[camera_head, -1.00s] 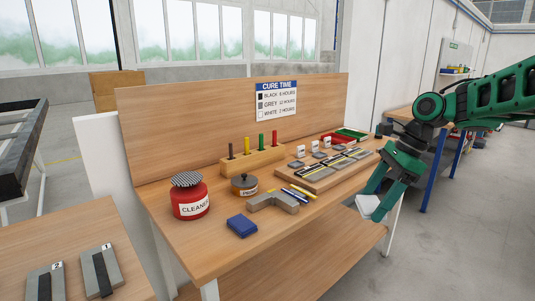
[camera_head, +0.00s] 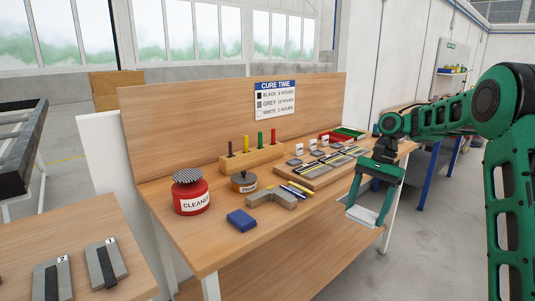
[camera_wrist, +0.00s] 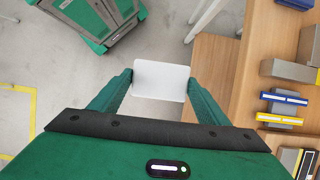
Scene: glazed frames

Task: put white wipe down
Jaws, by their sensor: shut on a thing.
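The white wipe (camera_head: 361,215) is a flat white rectangle held between the fingertips of my gripper (camera_head: 366,208). In the wrist view the white wipe (camera_wrist: 161,81) spans the gap between the two green fingers of my gripper (camera_wrist: 161,84). It is off the front edge of the workbench (camera_head: 240,255), partly over the floor, and its right end overlaps a wooden surface in the wrist view. The gripper points down and is shut on the wipe.
A blue pad (camera_head: 241,222), a red cleaner jar (camera_head: 190,196), a primer tin (camera_head: 244,184) and a grey angled block (camera_head: 272,197) stand on the bench. A wooden tray (camera_head: 322,172) with strips lies behind. Bare bench top shows along the front edge.

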